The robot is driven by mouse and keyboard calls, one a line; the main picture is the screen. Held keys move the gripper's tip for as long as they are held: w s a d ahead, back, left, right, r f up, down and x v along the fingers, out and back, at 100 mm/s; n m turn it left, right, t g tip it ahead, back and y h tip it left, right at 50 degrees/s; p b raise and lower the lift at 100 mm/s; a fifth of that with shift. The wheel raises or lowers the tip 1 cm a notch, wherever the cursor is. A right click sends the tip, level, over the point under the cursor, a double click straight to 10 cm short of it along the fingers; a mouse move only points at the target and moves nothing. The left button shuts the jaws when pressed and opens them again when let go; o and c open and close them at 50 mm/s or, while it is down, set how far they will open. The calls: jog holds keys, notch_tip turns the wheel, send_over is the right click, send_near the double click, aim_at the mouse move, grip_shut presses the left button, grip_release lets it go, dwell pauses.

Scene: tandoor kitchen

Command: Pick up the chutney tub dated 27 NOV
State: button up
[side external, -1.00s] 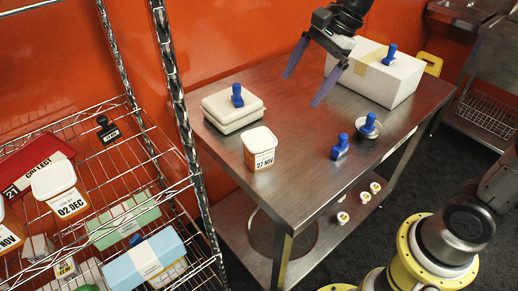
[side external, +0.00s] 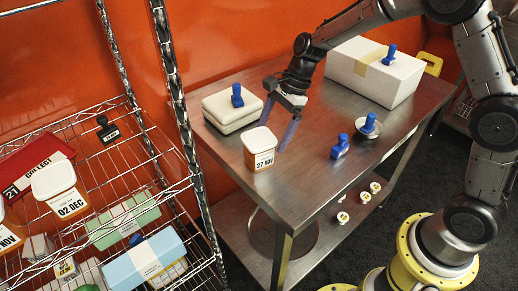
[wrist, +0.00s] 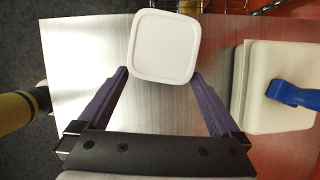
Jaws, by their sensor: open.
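The chutney tub dated 27 NOV (side external: 259,150) stands upright on the steel table, with a white lid and an orange body under its label. In the wrist view its white lid (wrist: 165,46) lies just beyond and between my fingertips. My gripper (side external: 277,128) is open and empty, low over the table right beside the tub, on its right and far side. In the wrist view my gripper (wrist: 160,74) has its two purple fingers spread about as wide as the lid. I cannot tell whether a finger touches the tub.
Stacked cream boxes (side external: 232,108) with a blue stamp-like piece stand close behind the tub. A large white box (side external: 375,72) is at the table's back right. The wire shelf at left holds a tub dated 02 DEC (side external: 59,188).

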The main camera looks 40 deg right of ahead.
jog(key=x, duration=0.5)
jog(key=shift+a+f, duration=0.1)
jog(key=shift+f, duration=0.25)
jog(key=shift+c, duration=0.2)
jog(key=shift+r, duration=0.1)
jog(key=c, duration=1.4)
